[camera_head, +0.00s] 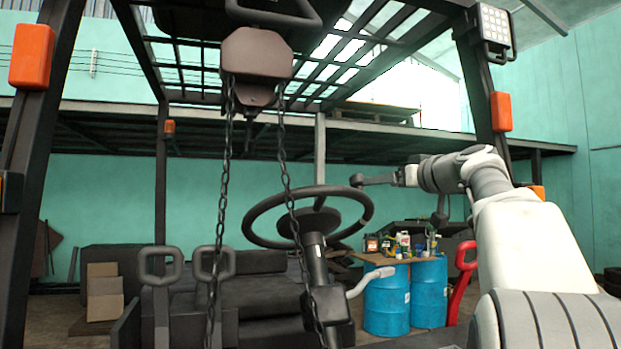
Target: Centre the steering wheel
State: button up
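The steering wheel (367,203) is a black ring near the middle of the camera_head view, with a dark hub on a black column (317,262). It is seen nearly edge-on, and I cannot tell its turn angle. A hanging chain crosses in front of it. My white and grey arm reaches in from the right. My gripper (357,180) seems to be the dark end of the arm, just above the wheel's upper right rim. I cannot tell whether it touches the rim. Its fingers are too small to tell open from shut.
Two chains (223,190) hang from a hoist block (256,53) in front of the wheel. Two levers with loop handles (160,266) stand left of the column. Blue drums (387,300) carrying a board with bottles stand behind. Dark frame posts (38,110) bound both sides.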

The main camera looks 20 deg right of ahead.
aim_at(354, 180)
jog(key=w+p, duration=0.3)
jog(key=w, duration=0.2)
jog(key=w+p, duration=0.3)
jog(key=w, duration=0.2)
jog(key=w+d+r+p, duration=0.1)
jog(key=w+p, duration=0.2)
jog(key=w, duration=0.2)
jog(key=shift+w+r, duration=0.1)
jog(key=shift+w, duration=0.25)
jog(key=shift+w+a+p, duration=0.1)
jog(key=shift+w+p, duration=0.45)
jog(key=shift+w, duration=0.1)
grip_shut()
